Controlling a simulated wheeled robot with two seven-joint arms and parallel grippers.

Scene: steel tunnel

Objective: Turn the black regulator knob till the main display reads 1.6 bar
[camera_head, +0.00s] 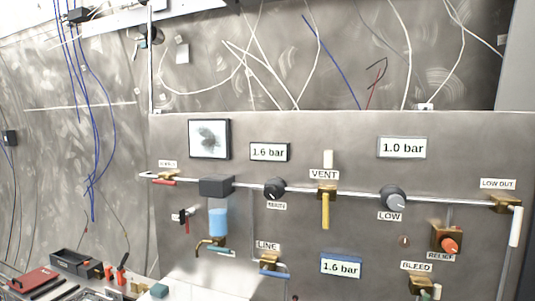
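The black regulator knob (275,188) sits on the horizontal pipe in the middle of the steel panel. A small label hangs just below it, too blurred to read surely. A white display (268,152) directly above the knob reads 1.6 bar. A larger display (402,147) at the upper right reads 1.0 bar, above a grey knob (393,198) labelled LOW. A blue-framed display (341,267) low on the panel also reads 1.6 bar. No display is marked as main. Neither of my grippers is in view, and nothing touches the black knob.
A yellow VENT lever (325,208) hangs right of the black knob. A filter bowl with blue liquid (218,221) is to its left. An orange RELIEF knob (449,245) and a LINE valve (269,259) are lower. Tools and a dark tray (78,265) lie lower left.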

